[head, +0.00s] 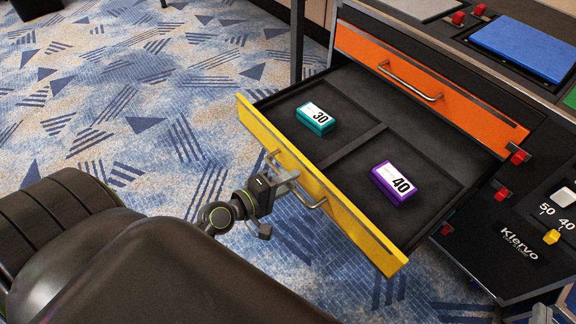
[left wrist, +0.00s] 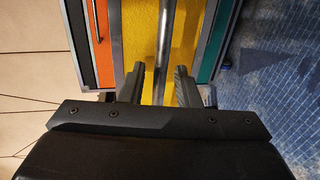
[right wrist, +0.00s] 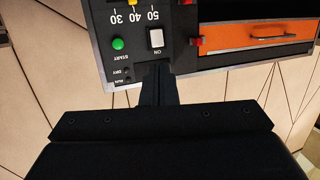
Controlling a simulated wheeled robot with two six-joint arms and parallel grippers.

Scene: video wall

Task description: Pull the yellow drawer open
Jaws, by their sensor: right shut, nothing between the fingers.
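The yellow drawer (head: 345,205) stands far out of the cabinet, its tray exposed. Its silver bar handle (head: 314,204) runs along the front and also shows in the left wrist view (left wrist: 165,35). My left gripper (head: 281,180) is at the handle. In the left wrist view my left fingers (left wrist: 159,72) are spread, one on each side of the bar, with gaps visible beside it. My right gripper (right wrist: 158,70) is shut and empty, near the control panel (right wrist: 150,22) in the right wrist view. It is not visible in the head view.
Inside the drawer lie a teal box marked 30 (head: 315,118) and a purple box marked 40 (head: 396,184), in separate compartments. An orange drawer (head: 430,80) above is shut. A blue panel (head: 525,48) lies on top. Patterned carpet at left is clear.

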